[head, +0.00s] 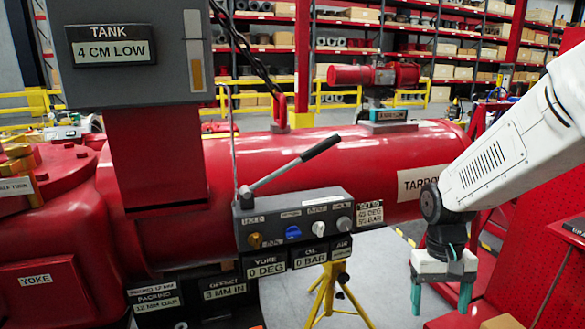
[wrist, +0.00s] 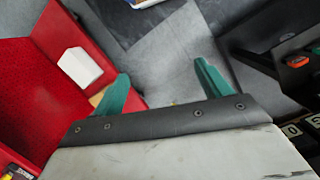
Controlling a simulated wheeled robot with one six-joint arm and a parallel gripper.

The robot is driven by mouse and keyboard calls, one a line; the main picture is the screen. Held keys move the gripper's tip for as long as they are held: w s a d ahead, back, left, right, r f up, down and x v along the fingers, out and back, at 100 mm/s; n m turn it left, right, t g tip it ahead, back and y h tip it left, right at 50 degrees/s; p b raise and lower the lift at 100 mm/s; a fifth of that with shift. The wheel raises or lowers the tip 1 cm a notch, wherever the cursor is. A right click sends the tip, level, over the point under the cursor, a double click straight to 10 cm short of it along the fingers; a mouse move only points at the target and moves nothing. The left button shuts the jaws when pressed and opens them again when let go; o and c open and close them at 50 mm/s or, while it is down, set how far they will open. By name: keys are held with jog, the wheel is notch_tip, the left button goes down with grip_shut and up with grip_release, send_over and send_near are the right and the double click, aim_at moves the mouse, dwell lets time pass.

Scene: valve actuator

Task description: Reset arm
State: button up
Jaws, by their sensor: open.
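My white arm reaches in from the right in the head view, with my gripper (head: 441,296) pointing down beside the red actuator cylinder (head: 390,150). Its two green fingers are apart with nothing between them. In the wrist view my gripper (wrist: 160,85) also shows spread fingers over grey floor. The red valve actuator fills the left and middle of the head view. A control block (head: 295,220) on its front carries a lever (head: 295,165) with a dark grip, tilted up to the right, and several knobs, one blue (head: 293,232).
A red perforated panel (head: 550,270) stands at the right, close to my arm. A yellow tripod stand (head: 330,295) is below the control block. Shelves (head: 450,50) and yellow railings are in the back. A white box (wrist: 80,67) lies on a red surface in the wrist view.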

jog(key=s+a+r+t, duration=0.1)
jog(key=s+r+t, duration=0.1)
jog(key=s+r, duration=0.4)
jog(key=s+a+r+n+t, duration=0.1)
jog(key=s+a+r+t, duration=0.1)
jog(key=s+r, duration=0.5)
jog(key=s, duration=0.5)
jog(key=shift+r+y, duration=0.3)
jog(key=shift+s, duration=0.1)
